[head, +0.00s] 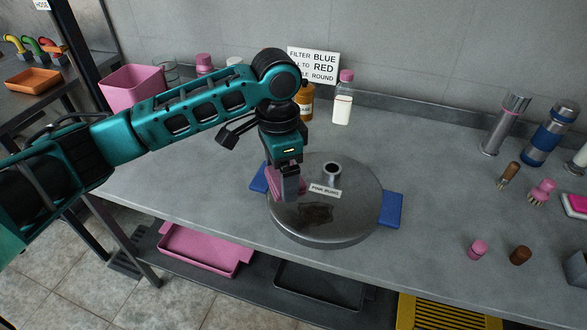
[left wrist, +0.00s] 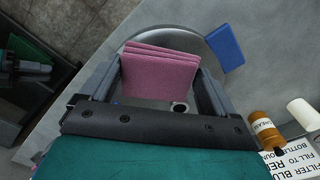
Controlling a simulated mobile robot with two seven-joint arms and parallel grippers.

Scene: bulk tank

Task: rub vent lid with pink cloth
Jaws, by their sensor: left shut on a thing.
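The vent lid (head: 345,222) is a round grey metal disc lying on the counter. It has a short round neck (head: 331,172), a small printed label (head: 325,190) and a dark brown stain (head: 316,212) on its top. My left gripper (head: 288,188) points down over the lid's left part, shut on the folded pink cloth (head: 274,180). In the left wrist view the cloth (left wrist: 160,78) sits between both fingers, over the lid (left wrist: 190,38). I cannot tell whether the cloth touches the lid. My right gripper is not in view.
Blue pads flank the lid at right (head: 391,209) and left (head: 259,179). Bottles (head: 342,105) and a sign (head: 313,64) stand behind. A pink bin (head: 132,88) is at back left. Brushes (head: 509,174), bungs (head: 478,249) and flasks (head: 548,134) stand at right.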

